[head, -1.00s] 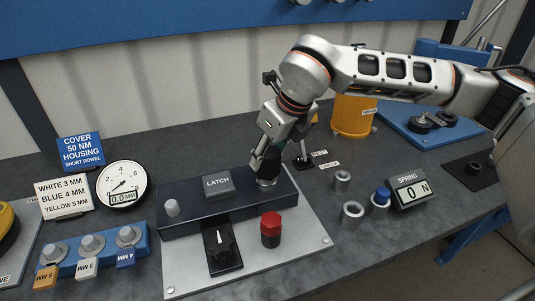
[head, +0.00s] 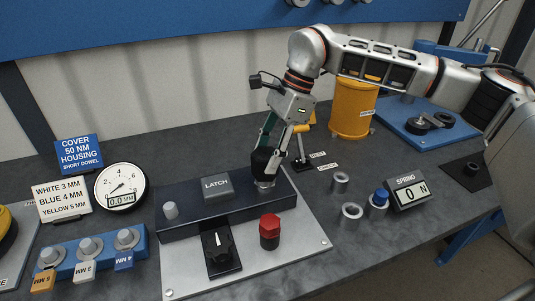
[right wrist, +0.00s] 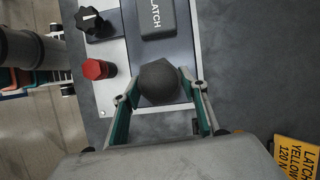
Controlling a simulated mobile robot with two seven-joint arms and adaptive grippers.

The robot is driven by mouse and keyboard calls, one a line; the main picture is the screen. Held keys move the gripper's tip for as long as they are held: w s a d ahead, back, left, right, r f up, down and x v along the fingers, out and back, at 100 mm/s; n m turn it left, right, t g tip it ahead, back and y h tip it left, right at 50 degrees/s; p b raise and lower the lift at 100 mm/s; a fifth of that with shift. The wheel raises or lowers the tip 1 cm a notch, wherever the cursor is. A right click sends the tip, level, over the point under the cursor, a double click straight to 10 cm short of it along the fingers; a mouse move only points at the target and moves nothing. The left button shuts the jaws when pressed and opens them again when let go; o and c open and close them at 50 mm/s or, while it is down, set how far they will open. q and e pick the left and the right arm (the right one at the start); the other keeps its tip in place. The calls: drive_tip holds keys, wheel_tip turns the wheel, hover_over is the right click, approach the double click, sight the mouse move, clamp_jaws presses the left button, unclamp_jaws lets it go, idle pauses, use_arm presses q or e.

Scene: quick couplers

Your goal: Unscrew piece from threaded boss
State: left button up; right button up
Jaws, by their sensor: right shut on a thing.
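The piece is a dark, rounded knob (head: 262,163) on the metal threaded boss (head: 264,186), at the right end of the dark block. My right gripper (head: 264,154) comes down on it from above and is shut on it. In the right wrist view the piece (right wrist: 158,80) sits between the two green-lined fingers (right wrist: 162,105). A thread gap between piece and boss is too small to make out. My left gripper is not in view.
On the block are the LATCH cap (head: 216,186) and a grey peg (head: 171,210). In front are a black rotary knob (head: 218,247) and a red hex knob (head: 270,231). Loose rings (head: 352,212) and the spring readout (head: 407,192) lie right. A yellow cylinder (head: 352,110) stands behind.

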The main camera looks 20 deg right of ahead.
sight(261, 156)
drive_tip(key=n, duration=0.2)
drive_tip(key=n+g, duration=0.1)
drive_tip(key=n, duration=0.1)
drive_tip(key=shift+w+g, duration=0.15)
drive_tip(key=shift+g, duration=0.15)
drive_tip(key=shift+h, duration=0.3)
drive_tip(key=shift+r+p, duration=1.95)
drive_tip(key=shift+r, duration=0.35)
drive_tip(key=shift+r, duration=0.1)
wheel_tip(261, 156, up, 4)
drive_tip(key=p, duration=0.4)
